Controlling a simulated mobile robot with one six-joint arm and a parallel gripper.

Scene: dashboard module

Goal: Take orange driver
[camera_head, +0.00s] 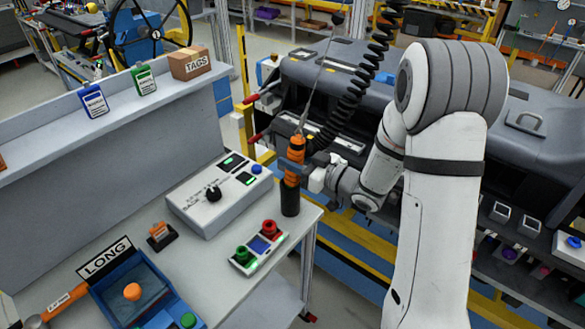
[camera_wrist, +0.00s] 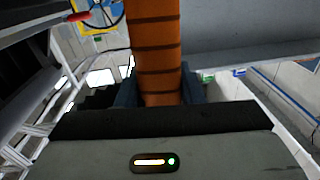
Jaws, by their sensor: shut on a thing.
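The orange driver (camera_head: 293,165) hangs upright from a cable at its top, with a black coiled hose beside it. My gripper (camera_head: 291,172) has come in from the right and is shut around the driver's orange body. The driver's black lower end (camera_head: 290,200) shows below the gripper, over or just beyond the bench corner; I cannot tell if it touches anything. In the wrist view the ribbed orange body of the driver (camera_wrist: 157,50) stands between the two dark fingers.
A grey control box (camera_head: 215,198) and a small box with green and red knobs (camera_head: 258,247) are on the bench (camera_head: 215,265) close to the driver. A blue tray (camera_head: 115,295) is at the front left. The dark dashboard module (camera_head: 335,75) is behind my arm.

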